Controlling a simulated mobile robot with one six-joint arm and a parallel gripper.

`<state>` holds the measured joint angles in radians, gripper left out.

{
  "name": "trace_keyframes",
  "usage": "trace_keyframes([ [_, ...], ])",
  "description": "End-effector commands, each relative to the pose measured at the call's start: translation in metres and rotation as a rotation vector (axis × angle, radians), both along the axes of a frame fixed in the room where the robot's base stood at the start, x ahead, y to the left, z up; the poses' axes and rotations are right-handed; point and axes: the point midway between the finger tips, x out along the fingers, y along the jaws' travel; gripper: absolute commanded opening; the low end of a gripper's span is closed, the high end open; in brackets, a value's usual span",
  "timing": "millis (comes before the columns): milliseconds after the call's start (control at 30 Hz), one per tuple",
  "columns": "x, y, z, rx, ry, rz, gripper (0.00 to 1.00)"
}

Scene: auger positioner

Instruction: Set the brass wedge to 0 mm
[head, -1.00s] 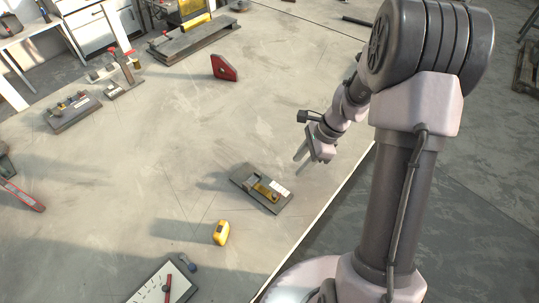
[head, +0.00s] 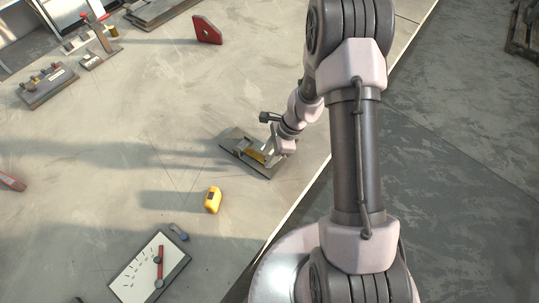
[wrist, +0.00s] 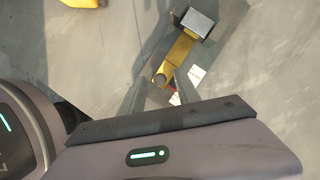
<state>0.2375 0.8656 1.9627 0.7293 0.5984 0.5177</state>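In the head view the wedge (head: 256,155) is partly covered by my arm. My gripper (wrist: 160,90) is open, its two fingers apart on either side of the knob end. I cannot tell whether they touch it. The gripper (head: 271,149) shows above the plate in the head view.
A yellow tape measure (head: 213,200) and a white dial board (head: 150,268) with a red pointer lie toward the front. A red block (head: 207,30) and a fixture with knobs (head: 48,87) stand farther back. The table edge runs close on the right.

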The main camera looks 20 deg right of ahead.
Motion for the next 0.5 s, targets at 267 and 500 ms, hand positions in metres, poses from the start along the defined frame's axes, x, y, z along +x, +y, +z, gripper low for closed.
trace_keyframes([
  [267, -0.0001, -0.0001, 0.0006, 0.000, 0.000, 0.000, 0.07],
  [500, -0.0001, -0.0001, 0.0006, 0.000, 0.000, 0.000, 0.00],
])
